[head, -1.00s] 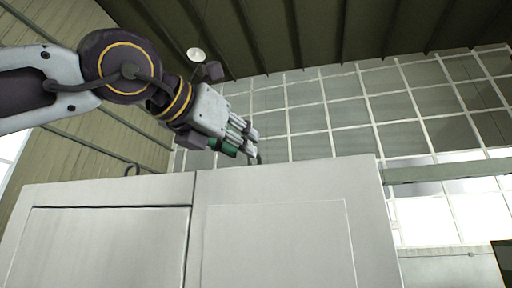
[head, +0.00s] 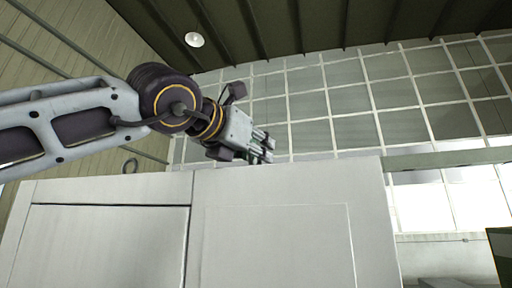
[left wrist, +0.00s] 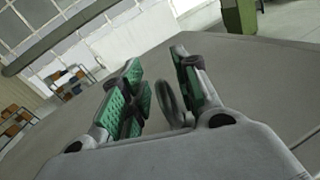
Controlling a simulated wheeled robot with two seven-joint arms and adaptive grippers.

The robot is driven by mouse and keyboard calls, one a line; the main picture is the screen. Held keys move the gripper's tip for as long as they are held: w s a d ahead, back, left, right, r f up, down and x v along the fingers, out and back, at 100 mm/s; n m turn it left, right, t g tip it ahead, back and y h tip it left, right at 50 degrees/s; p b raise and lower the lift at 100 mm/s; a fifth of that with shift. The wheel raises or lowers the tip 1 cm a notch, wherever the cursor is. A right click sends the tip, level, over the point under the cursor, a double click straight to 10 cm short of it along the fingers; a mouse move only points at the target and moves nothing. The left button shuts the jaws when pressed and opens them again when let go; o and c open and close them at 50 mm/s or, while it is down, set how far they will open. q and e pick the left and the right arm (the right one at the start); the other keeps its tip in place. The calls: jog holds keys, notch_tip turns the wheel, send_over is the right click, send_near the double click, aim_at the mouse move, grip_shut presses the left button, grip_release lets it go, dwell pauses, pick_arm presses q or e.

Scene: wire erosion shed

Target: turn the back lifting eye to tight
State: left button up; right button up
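A dark ring-shaped lifting eye (left wrist: 168,104) stands upright on the grey top of the cabinet, between my left gripper's fingers in the left wrist view. My left gripper (left wrist: 160,88) has green pads and is open, with a gap at the ring; contact is not clear. In the head view my left gripper (head: 266,148) is low over the cabinet's top edge, and the eye there is mostly hidden. My right gripper is not in view.
The pale cabinet (head: 290,230) fills the lower head view, and its flat top (left wrist: 265,85) is broad and clear around the gripper. A green object (left wrist: 238,15) stands beyond it. Shelves with orange boxes (left wrist: 70,82) are at the left of the wrist view.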

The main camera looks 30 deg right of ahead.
pick_arm(q)
jog(key=shift+c, duration=0.4)
grip_shut()
jog(key=shift+r+m+g+p, duration=0.15)
jog(key=shift+m+g+p, duration=0.2)
jog(key=shift+m+g, duration=0.05)
dwell(1.4)
